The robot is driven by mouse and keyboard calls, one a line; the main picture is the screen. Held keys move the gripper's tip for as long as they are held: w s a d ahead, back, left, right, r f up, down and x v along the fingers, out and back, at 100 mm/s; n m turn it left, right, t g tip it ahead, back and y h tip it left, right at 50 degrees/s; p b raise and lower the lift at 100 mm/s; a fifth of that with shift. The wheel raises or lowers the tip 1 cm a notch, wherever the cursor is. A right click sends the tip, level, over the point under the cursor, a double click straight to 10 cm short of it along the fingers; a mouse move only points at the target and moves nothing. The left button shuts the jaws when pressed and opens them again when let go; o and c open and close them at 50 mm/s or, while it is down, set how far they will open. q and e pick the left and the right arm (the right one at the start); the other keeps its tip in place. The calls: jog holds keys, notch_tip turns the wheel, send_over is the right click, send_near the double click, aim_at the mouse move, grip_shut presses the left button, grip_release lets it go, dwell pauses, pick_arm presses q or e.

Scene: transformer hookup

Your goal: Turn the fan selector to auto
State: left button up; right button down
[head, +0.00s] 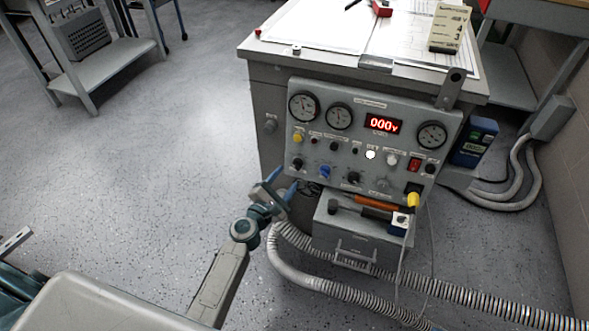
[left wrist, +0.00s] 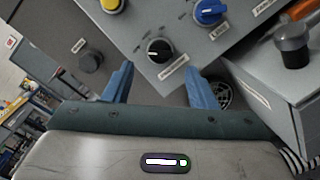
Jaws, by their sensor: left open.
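The grey control panel (head: 318,155) carries gauges, a red 000 display, buttons and knobs. A black knob (head: 298,163) sits at its lower left, with a blue knob (head: 325,172) to its right and a yellow one (head: 298,137) above. The left wrist view shows the black knob (left wrist: 159,50), blue knob (left wrist: 209,12) and yellow knob (left wrist: 112,5) close up. Their labels are too blurred to tell which is the fan selector. My left gripper (head: 284,180) is open and empty below the panel's lower left corner. Its fingers (left wrist: 160,76) are apart, with the black knob just beyond them. My right gripper is not in view.
A grey drawer box (head: 345,243) stands below the panel with tools on top. Ribbed hoses (head: 300,275) run along the floor beside my left arm. A round grey knob (left wrist: 90,60) sits on the cabinet's side.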

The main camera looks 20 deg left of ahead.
aim_at(295, 167)
pick_arm(q)
jog(key=x, duration=0.5)
jog(key=shift+a, duration=0.1)
jog(key=c, duration=1)
